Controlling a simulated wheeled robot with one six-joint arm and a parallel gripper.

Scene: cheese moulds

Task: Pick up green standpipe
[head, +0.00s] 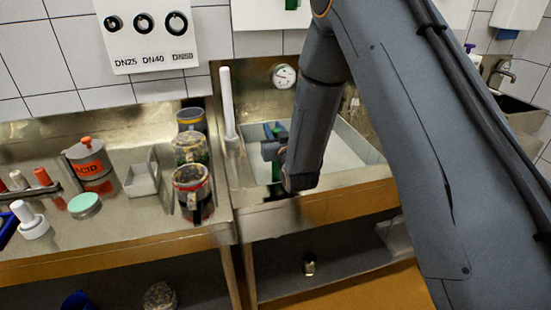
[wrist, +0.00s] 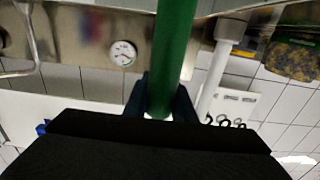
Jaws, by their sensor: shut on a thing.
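The green standpipe (head: 276,172) is upright at the left side of the sink basin (head: 345,150). My gripper (head: 273,150) is shut on it, partly hidden by my own wrist and arm. In the wrist view the green standpipe (wrist: 174,50) runs between the two dark fingers of my gripper (wrist: 160,100). The pipe's lower end overlaps the front rim in the head view; I cannot tell whether it touches anything.
A white standpipe (head: 228,105) stands just left of the basin. A round gauge (head: 284,76) is on the back panel. The left counter holds several jars, including a front jar (head: 192,190), a white container (head: 142,180) and an orange-labelled pot (head: 88,160).

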